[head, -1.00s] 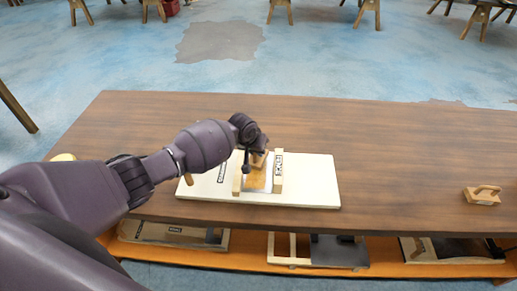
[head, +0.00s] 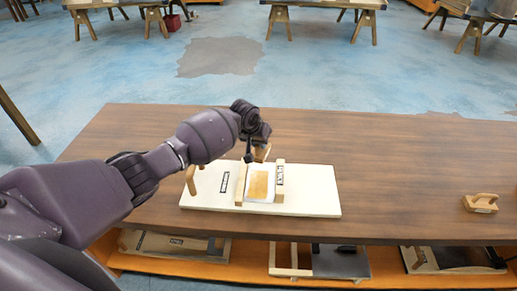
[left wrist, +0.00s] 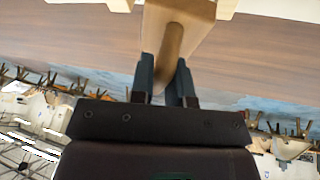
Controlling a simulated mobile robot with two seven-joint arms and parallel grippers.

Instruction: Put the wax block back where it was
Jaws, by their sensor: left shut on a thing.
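My left gripper (head: 257,143) is shut on the handle of a light wooden block, taken here as the wax block (head: 262,154). It is held at the back edge of the white board (head: 310,190), just above the yellow patch (head: 258,184) between two wooden strips. In the left wrist view, the fingers (left wrist: 167,82) straddle the round handle, with the wooden wax block (left wrist: 198,20) beyond them. Its underside is hidden. My right gripper is not in view.
A second wooden block with a handle (head: 481,203) sits at the right of the brown table (head: 400,165). A wooden piece (head: 191,180) stands at the white board's left end. Frames lie on the orange shelf (head: 190,262) below. The table between board and right block is clear.

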